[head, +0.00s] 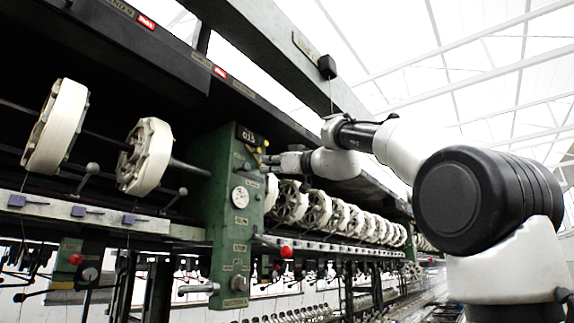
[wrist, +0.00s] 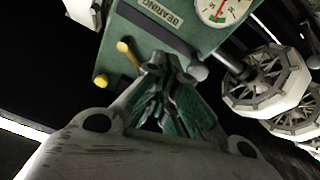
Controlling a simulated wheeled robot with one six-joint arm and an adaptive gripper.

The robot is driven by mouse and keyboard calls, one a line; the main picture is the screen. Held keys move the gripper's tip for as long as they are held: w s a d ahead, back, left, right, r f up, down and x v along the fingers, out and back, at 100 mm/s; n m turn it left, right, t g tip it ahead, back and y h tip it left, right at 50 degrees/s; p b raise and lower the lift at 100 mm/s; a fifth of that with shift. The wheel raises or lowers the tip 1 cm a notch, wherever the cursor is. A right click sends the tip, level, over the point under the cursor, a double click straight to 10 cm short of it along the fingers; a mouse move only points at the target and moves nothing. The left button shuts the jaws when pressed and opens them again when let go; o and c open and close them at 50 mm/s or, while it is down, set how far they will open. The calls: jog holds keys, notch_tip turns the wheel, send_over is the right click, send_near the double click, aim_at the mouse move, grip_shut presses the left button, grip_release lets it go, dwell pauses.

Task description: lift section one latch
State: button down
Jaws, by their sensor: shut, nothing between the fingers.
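The green section column (head: 226,215) stands at mid-left in the head view, with a round gauge (head: 240,196) and several small labels. A label low on it (head: 236,302) seems to read "SECTION". A grey metal handle (head: 198,287) sticks out left beside that label. I cannot tell for certain which part is the latch. My gripper (head: 268,160) is beside the column's upper right edge. In the wrist view my gripper (wrist: 165,68) is shut and empty, its tips close to the green face. A yellow lever (wrist: 128,52) and a grey knob (wrist: 196,71) flank the tips.
White reels (head: 55,127) line the frame left of the column, and more reels (head: 315,208) run away to its right. A red knob (head: 286,252) sits below them. A dark overhead beam (head: 130,45) passes above. The right side holds my arm.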

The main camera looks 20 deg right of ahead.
jog(key=v, duration=1.1)
jog(key=c, duration=2.2)
grip_release()
jog(key=shift+f, duration=0.1)
